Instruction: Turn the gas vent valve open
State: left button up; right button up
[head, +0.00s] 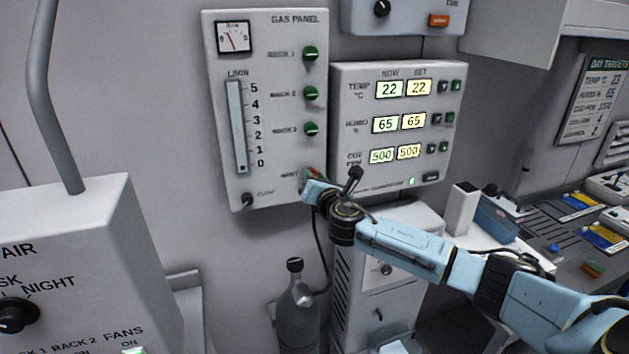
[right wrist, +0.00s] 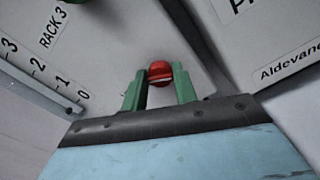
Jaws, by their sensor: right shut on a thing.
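The gas vent valve is a small red knob (right wrist: 159,71) with a pale line across its face. It sits low on the white gas panel (head: 283,30), below the green rack knobs, by a "VENT" label that is partly legible. My right gripper (right wrist: 159,90) has its two green fingers on either side of the red knob and is shut on it. In the head view the right gripper (head: 311,178) reaches the panel's lower right corner and mostly hides the knob. Whether the valve is turned open cannot be told. My left gripper is not in view.
A display panel (head: 345,78) with temperature, humidity and CO2 readings stands close on the right of the gas panel. Three green rack knobs (head: 310,93) are above the vent. A grey bottle (head: 296,315) stands below. A white control box (head: 75,235) is at the left.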

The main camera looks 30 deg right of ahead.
jog(key=m+b, duration=0.1)
jog(key=m, duration=0.5)
jog(key=m+b, duration=0.1)
jog(key=m, duration=0.5)
jog(key=shift+d+f+m, duration=0.1)
jog(key=shift+f+m, duration=0.1)
jog(key=shift+m, duration=0.1)
dwell(0.4)
jog(key=o, duration=0.9)
jog(key=shift+o, duration=0.2)
jog(key=v, duration=1.3)
jog(key=shift+s+b, duration=0.25)
jog(key=shift+b, duration=0.2)
